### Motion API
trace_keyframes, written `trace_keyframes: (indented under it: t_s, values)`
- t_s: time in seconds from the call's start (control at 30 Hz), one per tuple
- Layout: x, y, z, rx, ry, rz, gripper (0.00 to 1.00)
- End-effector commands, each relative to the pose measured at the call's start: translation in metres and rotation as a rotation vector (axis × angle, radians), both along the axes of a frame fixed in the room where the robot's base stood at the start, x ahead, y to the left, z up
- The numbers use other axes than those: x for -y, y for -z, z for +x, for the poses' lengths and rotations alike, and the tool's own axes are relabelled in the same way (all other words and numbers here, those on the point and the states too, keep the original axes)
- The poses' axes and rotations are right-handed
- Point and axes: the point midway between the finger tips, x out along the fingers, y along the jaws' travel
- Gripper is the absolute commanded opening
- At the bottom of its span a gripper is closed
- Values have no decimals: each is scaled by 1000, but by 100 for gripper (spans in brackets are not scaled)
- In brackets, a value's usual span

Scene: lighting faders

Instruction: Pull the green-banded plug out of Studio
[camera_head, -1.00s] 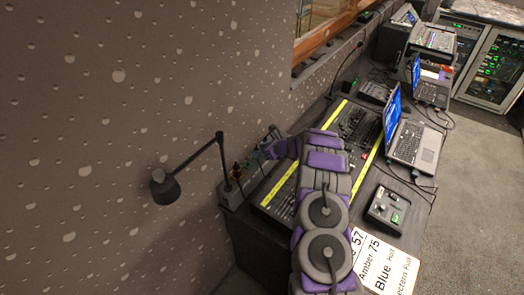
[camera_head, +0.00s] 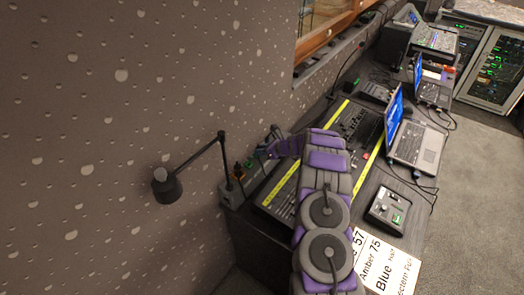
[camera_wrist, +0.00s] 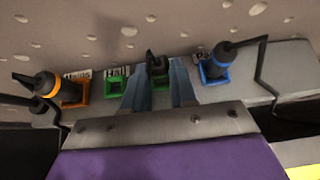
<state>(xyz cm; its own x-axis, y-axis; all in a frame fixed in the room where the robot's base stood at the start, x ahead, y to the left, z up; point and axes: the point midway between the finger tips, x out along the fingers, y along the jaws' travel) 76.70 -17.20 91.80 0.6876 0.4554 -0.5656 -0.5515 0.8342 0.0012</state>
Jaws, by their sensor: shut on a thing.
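In the wrist view, my gripper (camera_wrist: 158,85) has its two blue-grey fingers closed on either side of a dark plug with a green band (camera_wrist: 157,65). The label behind this plug is hidden, and I cannot tell whether the plug is fully seated. In the head view, my gripper (camera_head: 266,150) is at the grey socket box by the wall, and the held plug is too small to make out.
The grey socket box (camera_wrist: 235,90) also has an empty green-framed socket (camera_wrist: 117,85) labelled Hall, an orange-banded plug (camera_wrist: 47,85) to the left and a blue-banded plug (camera_wrist: 215,65) to the right. A lamp (camera_head: 167,187), a fader console (camera_head: 285,195) and a laptop (camera_head: 412,140) stand nearby.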

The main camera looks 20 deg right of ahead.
Motion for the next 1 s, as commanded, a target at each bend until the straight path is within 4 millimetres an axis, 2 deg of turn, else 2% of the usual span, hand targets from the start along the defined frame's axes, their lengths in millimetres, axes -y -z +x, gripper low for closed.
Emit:
trace_keyframes:
  t_s: [1.0]
  values:
    - [-1, -41, 0, 0, -1, 0, 0]
